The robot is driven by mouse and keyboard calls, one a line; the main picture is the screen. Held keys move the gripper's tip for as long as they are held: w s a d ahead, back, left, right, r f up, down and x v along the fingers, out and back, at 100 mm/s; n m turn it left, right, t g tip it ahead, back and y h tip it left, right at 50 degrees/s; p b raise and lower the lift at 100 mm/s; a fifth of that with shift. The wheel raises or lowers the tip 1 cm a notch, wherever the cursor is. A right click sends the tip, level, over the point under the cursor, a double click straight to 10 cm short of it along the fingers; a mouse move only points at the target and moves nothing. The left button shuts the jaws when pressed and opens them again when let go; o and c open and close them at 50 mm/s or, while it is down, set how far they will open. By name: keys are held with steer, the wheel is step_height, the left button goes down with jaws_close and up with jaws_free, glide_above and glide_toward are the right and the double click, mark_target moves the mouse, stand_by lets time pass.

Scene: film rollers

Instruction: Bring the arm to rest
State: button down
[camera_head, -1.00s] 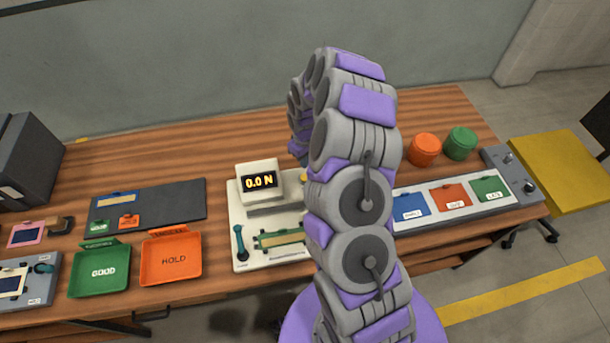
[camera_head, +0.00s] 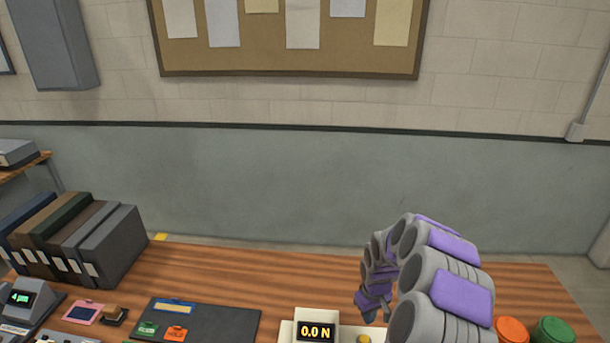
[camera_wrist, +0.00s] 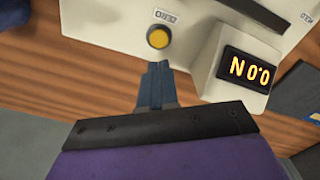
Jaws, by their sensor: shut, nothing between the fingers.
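My arm rises at the right of the head view, with grey and purple links. My gripper (camera_head: 372,308) hangs low at the arm's far end, beside the white force tester (camera_head: 316,318), which reads 0.0 N. In the wrist view my gripper (camera_wrist: 158,70) shows two dark fingers together with nothing between them. The fingertips are close to the tester's yellow round button (camera_wrist: 158,38); I cannot tell whether they touch the housing. The tester's display (camera_wrist: 248,68) appears upside down there.
The wooden bench (camera_head: 230,265) runs along a grey wall. A dark mat (camera_head: 210,322) with small tags lies left of the tester. Binders (camera_head: 110,245) stand at the left. Orange (camera_head: 512,330) and green (camera_head: 554,330) canisters stand right of my arm.

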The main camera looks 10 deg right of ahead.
steer(key=s+a+r, duration=0.5)
steer(key=s+r, duration=0.2)
steer(key=r, duration=0.3)
steer(key=s+a+r, duration=0.5)
steer(key=s+r, duration=0.3)
steer(key=r, duration=0.1)
steer(key=s+r+m+g, duration=0.1)
steer(key=s+r+m, duration=0.1)
steer(key=s, duration=0.9)
steer(key=s+a+r+m, duration=0.1)
steer(key=s+r, duration=0.3)
steer(key=s, duration=0.8)
steer(key=shift+m+g+b, duration=0.3)
steer(key=shift+m+g, duration=0.1)
steer(key=shift+r, duration=0.1)
